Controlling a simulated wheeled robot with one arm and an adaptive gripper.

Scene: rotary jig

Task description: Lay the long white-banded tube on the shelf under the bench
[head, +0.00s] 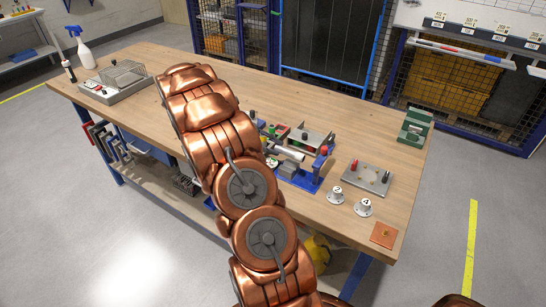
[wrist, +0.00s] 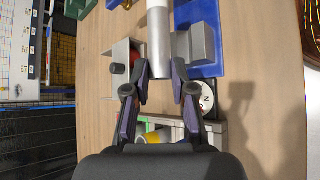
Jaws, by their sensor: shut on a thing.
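The tube (wrist: 159,45) is grey metal with a white band at its upper end in the wrist view. My gripper (wrist: 162,72) is shut on its lower end, one finger on each side. In the head view the tube (head: 288,153) shows as a short pale bar beside my copper arm, over the blue jig; most of my gripper is hidden there. I cannot tell whether the tube touches the jig. The shelf (head: 158,188) runs low under the wooden bench (head: 380,110), partly hidden by the benchtop and my arm.
The blue jig (head: 302,179) stands near the tube. Clamps (head: 105,140) hang at the bench's left front.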

